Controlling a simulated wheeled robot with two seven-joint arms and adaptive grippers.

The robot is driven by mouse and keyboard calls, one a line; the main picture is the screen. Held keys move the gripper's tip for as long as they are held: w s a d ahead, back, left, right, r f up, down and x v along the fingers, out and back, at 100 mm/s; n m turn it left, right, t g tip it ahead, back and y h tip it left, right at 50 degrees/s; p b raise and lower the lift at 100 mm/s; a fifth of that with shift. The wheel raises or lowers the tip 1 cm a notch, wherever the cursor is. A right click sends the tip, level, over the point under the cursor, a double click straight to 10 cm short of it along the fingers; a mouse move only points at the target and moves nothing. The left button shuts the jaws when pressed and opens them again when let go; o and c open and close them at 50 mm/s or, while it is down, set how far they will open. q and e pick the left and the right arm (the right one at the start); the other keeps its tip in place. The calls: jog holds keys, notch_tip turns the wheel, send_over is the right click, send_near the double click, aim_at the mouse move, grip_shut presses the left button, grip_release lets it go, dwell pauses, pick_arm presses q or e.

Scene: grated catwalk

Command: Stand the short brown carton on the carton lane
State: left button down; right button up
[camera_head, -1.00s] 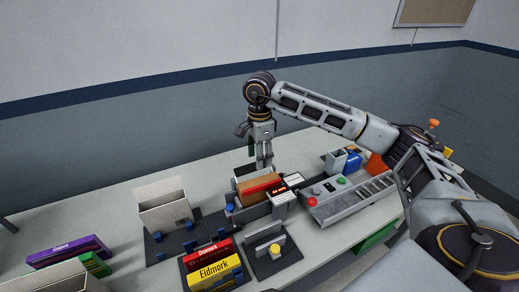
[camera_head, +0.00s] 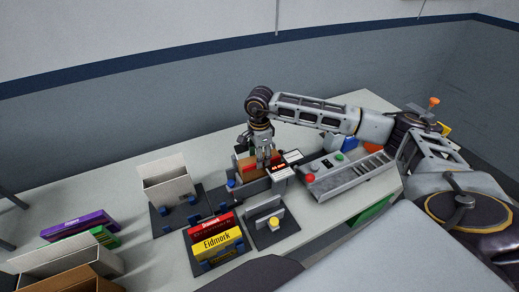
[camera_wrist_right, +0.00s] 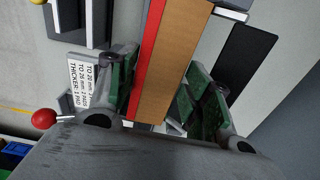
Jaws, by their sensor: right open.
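A brown carton with a red face (camera_head: 244,166) stands on edge in a grey holder on the table, partly hidden behind my right gripper. In the right wrist view the brown carton (camera_wrist_right: 172,62) runs between the fingers. My right gripper (camera_head: 264,158) is at the carton's top from above. Its green-padded fingers (camera_wrist_right: 165,100) are open, one on each side of the carton. I cannot tell whether a pad touches it. I cannot tell for sure which fixture is the carton lane. My left gripper is not in view.
Left of the holder, an open pale box (camera_head: 168,190) stands on a dark base with blue stops. In front are red (camera_head: 212,227) and yellow (camera_head: 218,242) cartons and a yellow-knobbed fixture (camera_head: 274,222). A button panel (camera_head: 340,172) stands right. Purple and green cartons lie far left.

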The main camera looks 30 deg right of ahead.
jog(key=shift+f, duration=0.25)
jog(key=shift+c, duration=0.3)
jog(key=c, duration=0.6)
jog(key=shift+r, duration=0.1)
jog(key=shift+r, duration=0.15)
jog(key=shift+b, duration=1.05)
dwell(3.3)
jog(key=o, duration=1.1)
